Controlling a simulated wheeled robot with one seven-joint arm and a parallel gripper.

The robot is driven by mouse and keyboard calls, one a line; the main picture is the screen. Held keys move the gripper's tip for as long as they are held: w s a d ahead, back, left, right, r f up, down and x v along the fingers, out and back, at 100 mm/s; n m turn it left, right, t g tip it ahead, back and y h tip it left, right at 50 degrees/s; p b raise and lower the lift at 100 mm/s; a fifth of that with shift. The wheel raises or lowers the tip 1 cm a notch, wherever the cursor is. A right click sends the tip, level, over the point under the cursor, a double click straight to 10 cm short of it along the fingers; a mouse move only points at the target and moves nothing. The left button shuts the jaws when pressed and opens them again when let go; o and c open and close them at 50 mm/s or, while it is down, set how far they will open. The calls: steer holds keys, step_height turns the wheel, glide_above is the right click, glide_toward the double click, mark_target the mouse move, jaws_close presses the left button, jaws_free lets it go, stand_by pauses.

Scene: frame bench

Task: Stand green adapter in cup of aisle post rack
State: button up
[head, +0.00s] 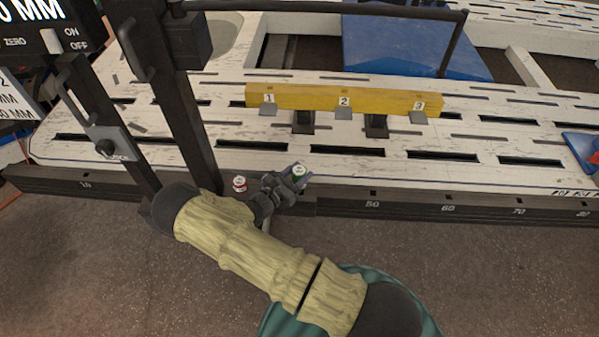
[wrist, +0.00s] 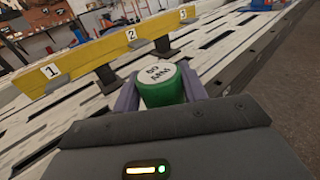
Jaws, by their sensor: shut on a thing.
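The green adapter (wrist: 162,92), a short green cylinder with a white lettered top, is held between the fingers of my gripper (wrist: 170,98) in the wrist view. In the head view the adapter (head: 298,171) shows at the tip of my gripper (head: 290,178), over the front edge of the bench. A red adapter with a white top (head: 239,183) stands on the bench edge just left of my gripper. I cannot make out a rack cup for certain in either view.
A yellow bar numbered 1, 2, 3 (head: 345,98) stands on the slotted white bench (head: 230,135) behind my gripper. Dark upright posts (head: 185,100) rise at the left. A blue object (head: 580,150) lies at the right edge. The bench between gripper and bar is clear.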

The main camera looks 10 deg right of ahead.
steer(key=shift+f+b, duration=0.6)
steer(key=shift+f, duration=0.4)
steer(key=o, duration=1.3)
steer(key=shift+f, duration=0.1)
steer(key=shift+a, duration=0.1)
steer(key=p+v, duration=0.1)
steer(key=v, duration=1.6)
steer(key=shift+s, duration=0.2)
